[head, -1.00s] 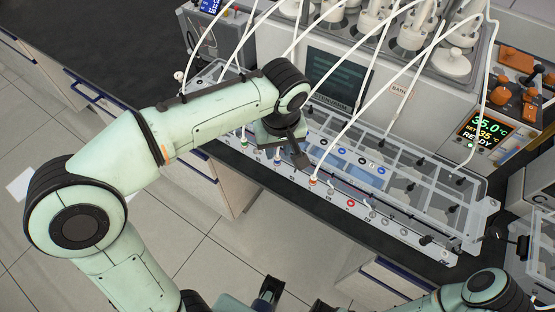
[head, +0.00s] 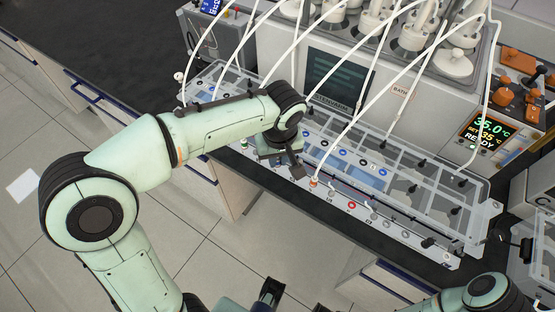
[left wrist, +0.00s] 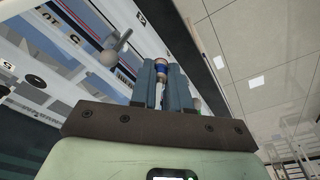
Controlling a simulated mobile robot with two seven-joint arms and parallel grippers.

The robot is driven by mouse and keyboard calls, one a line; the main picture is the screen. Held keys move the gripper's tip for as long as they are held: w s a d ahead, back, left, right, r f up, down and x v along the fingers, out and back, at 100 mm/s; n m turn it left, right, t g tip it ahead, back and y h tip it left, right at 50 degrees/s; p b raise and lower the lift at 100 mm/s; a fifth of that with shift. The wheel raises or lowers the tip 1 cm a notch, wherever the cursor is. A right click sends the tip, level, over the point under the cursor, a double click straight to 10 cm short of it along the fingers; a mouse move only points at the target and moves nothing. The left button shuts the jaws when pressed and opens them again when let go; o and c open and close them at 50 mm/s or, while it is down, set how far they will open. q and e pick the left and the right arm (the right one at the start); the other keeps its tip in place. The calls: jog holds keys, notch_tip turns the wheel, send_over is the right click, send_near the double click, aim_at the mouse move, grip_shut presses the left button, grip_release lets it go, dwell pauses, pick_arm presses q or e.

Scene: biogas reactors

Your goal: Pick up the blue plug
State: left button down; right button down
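The blue plug (left wrist: 161,69) shows in the left wrist view as a blue band with a tan top, between the two grey fingers of my left gripper (left wrist: 162,80). The fingers are close together and seem to touch it on both sides. In the head view my left gripper (head: 296,168) is at the front edge of the socketed rack (head: 405,226) and hides the plug. I cannot tell whether the plug is seated in a socket. A dark part at the bottom of the head view seems to belong to my right arm; its fingers are not clear.
An orange-tipped plug (head: 314,183) with a white tube stands just right of my left gripper. Several white tubes arch over the rack from the bath unit (head: 425,110) behind. A red-ringed socket (head: 352,205) lies on the front strip.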

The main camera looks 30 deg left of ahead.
aim_at(278, 159)
pick_arm(q)
jog(key=shift+r, duration=0.1)
